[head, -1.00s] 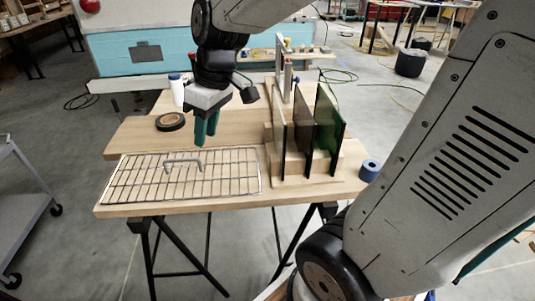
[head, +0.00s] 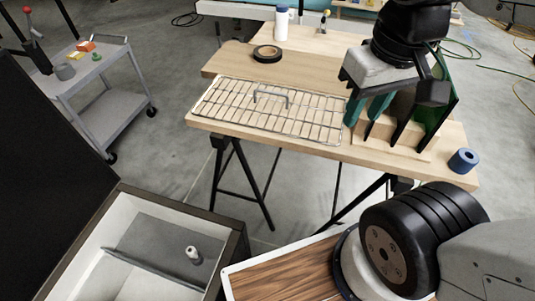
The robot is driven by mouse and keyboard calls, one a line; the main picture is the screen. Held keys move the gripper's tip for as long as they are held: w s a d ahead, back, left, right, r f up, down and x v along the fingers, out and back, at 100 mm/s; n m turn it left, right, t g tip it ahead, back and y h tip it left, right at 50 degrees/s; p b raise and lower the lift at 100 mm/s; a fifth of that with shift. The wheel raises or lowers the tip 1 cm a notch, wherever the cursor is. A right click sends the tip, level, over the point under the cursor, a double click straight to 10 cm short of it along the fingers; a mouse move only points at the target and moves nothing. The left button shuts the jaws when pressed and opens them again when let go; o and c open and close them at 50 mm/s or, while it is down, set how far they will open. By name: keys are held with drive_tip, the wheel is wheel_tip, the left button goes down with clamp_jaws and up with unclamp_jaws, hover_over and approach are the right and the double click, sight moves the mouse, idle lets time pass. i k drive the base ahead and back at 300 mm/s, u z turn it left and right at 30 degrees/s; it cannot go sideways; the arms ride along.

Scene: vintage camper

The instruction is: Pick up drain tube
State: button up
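A grey, bent, U-shaped tube (head: 271,92), which looks like the drain tube, stands on the wire rack (head: 225,110) on the wooden workbench. My gripper (head: 365,112) has dark green fingers and points down in front of the upright glass panes, to the right of the tube and apart from it. The two fingers stand apart with nothing seen between them. The gripper hides part of the panes and their wooden holder.
A black tape roll (head: 267,53) and a white bottle (head: 281,23) stand behind the rack. Dark panes (head: 437,95) stand upright at the right. A blue roll (head: 463,161) is at the bench's right end. A pale open box (head: 75,252) is at front left. A grey cart (head: 100,95) stands left.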

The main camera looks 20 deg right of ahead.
sight(191, 251)
drive_tip(key=u, duration=1.15)
